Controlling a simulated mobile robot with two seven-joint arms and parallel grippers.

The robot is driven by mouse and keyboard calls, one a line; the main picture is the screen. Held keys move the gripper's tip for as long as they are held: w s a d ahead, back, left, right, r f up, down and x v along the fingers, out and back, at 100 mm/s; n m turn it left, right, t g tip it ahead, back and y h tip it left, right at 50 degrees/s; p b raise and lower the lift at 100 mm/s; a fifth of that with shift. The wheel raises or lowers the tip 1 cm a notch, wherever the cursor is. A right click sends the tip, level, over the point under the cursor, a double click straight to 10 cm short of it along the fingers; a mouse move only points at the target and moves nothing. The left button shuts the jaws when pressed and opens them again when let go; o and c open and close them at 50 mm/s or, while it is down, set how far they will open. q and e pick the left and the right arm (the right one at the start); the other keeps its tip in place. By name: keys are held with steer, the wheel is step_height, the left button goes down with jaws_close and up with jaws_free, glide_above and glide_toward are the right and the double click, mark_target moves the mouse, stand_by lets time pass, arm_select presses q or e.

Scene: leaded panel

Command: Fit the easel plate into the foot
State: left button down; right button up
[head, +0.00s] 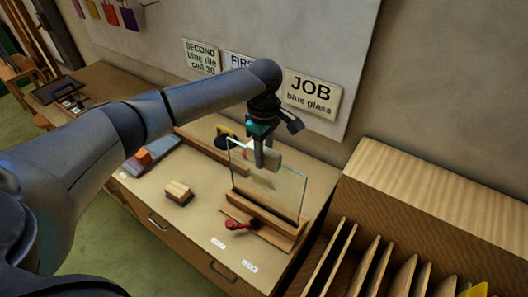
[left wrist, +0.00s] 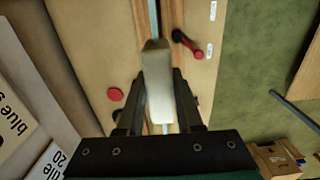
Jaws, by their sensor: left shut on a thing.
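The easel plate (head: 290,187) is a clear glass sheet with pale green edges, standing upright in the head view. A cream grip block (head: 271,159) sits at its upper part. My left gripper (head: 266,160) points down and is shut on this block, which also shows between the fingers in the left wrist view (left wrist: 157,85). The foot (head: 268,213) is a brown wooden bar on a flat base, directly under the plate. The plate's lower edge meets the bar's top in the picture; I cannot tell whether it sits in a groove. My right gripper is not in view.
A red-handled tool (head: 240,225) lies in front of the foot. A wooden block (head: 178,191) lies farther left on the bench (head: 190,229). A slotted wooden rack (head: 380,262) stands at the right. The wall with a JOB sign (head: 312,94) is behind.

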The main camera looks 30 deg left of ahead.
arm_select(q)
steer(key=shift+f, duration=0.6)
stand_by(0.3)
steer(key=shift+c, duration=2.4)
jaws_free()
steer(key=shift+s+f, duration=0.15)
steer(key=shift+f, duration=0.05)
step_height(320, 180, up, 16)
steer(key=b, duration=0.1)
steer(key=shift+f, duration=0.2)
steer(key=shift+f, duration=0.1)
